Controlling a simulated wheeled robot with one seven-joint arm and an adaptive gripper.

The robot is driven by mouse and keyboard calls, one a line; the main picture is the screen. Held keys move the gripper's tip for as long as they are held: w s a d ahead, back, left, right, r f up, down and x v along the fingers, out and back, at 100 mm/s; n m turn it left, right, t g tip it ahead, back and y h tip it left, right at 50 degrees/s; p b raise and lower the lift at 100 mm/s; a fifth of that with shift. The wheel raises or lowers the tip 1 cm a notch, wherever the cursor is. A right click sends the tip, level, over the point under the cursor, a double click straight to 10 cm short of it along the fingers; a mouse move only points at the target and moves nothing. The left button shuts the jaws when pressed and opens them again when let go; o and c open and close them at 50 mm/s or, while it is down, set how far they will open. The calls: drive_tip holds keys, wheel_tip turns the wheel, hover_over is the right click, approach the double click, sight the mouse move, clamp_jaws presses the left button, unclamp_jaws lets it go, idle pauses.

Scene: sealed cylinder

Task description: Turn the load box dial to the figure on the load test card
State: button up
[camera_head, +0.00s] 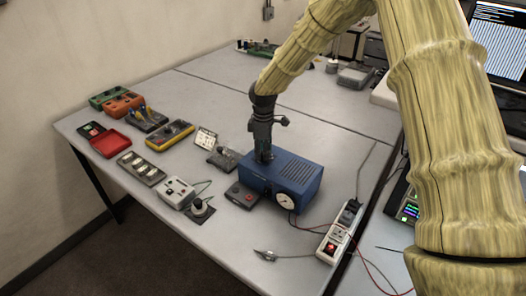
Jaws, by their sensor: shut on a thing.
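A blue box (301,174), which looks like the load box, stands on the table near the middle of the head view. A round white dial face (285,201) shows on its front side; its figures are too small to read. My gripper (264,157) points down at the left part of the box's top. It is shut on a part there, apparently the load box dial, which the fingers mostly hide. A small white card (205,138) stands behind and left of the box and may be the load test card; its print is not readable.
A dark box (241,195) sits close against the blue box's left. A white box (177,193) and a knob on a dark mat (200,210) lie further left. A power strip (334,243) and cables lie at right.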

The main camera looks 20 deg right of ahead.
drive_tip(key=shift+w+d+r, duration=0.1)
drive_tip(key=shift+w+r, duration=0.05)
drive_tip(key=shift+r, duration=0.05)
drive_tip(key=o, duration=1)
drive_tip(key=shift+d, duration=0.1)
drive_tip(key=shift+f, duration=0.1)
wheel_tip(320, 180, up, 12)
idle(0.3)
